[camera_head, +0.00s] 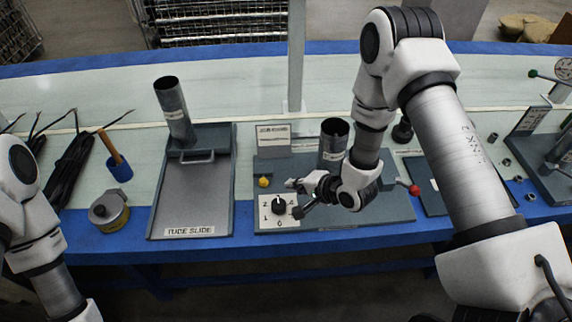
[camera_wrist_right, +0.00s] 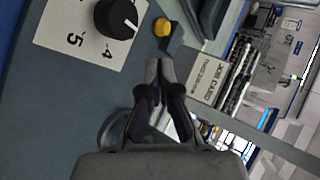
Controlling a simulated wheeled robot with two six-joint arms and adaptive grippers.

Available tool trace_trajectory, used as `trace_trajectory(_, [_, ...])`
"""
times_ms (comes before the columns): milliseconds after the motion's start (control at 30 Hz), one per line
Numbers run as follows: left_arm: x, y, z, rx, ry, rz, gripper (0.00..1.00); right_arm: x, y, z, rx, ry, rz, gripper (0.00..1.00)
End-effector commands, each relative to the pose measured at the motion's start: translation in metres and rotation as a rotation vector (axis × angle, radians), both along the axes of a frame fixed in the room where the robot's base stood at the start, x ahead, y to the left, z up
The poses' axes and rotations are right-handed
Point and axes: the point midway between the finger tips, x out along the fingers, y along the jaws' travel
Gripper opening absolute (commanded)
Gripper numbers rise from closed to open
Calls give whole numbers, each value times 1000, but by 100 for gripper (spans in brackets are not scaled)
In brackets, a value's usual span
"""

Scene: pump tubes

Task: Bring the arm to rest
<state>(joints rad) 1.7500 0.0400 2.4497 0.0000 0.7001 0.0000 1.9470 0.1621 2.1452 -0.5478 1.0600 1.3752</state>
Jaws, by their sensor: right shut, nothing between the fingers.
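My right arm comes in from the right in the head view and bends down over the grey pump fixture (camera_head: 385,210). My right gripper (camera_head: 293,184) is just above the fixture, near the black dial (camera_head: 279,206) on its numbered plate (camera_head: 268,222). In the right wrist view, my right gripper (camera_wrist_right: 154,68) has its fingertips together with nothing between them. The dial (camera_wrist_right: 116,18) and a yellow button (camera_wrist_right: 162,27) lie ahead of it. My left arm shows at the left edge of the head view; its gripper is outside the frame.
A tube slide tray (camera_head: 190,200) with an upright tube (camera_head: 172,108) stands left of the fixture. Another tube (camera_head: 333,140) stands behind my right gripper. A job card (camera_head: 272,139) and red-knobbed lever (camera_head: 413,190) are close by. A tape roll (camera_head: 108,212) lies at left.

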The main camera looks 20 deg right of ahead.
Motion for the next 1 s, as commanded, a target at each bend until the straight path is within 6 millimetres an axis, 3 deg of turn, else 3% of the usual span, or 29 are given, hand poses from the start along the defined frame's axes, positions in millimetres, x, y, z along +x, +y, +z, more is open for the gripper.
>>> trace_trajectory(167, [0,0,0,0,0,0,68,0,0,0,-2,1,1,0])
trace_trajectory(267, [0,0,2,0,0,0,68,-13,-1,-9,-61,23,26,0])
trace_trajectory(367, [0,0,7,0,1,0,68,-52,-8,-34,-242,94,127,0])
trace_trajectory(500, [0,0,15,0,0,0,68,-140,-23,-68,-548,259,399,0])
trace_trajectory(600, [0,0,19,0,0,0,68,-204,-35,-79,-704,382,640,0])
trace_trajectory(700, [0,0,21,0,0,0,68,-252,-44,-80,-785,469,842,0])
trace_trajectory(800, [0,0,22,0,0,0,68,-273,-48,-79,-811,504,939,0])
trace_trajectory(1000, [0,0,21,0,0,0,68,-274,-48,-80,-815,505,950,0])
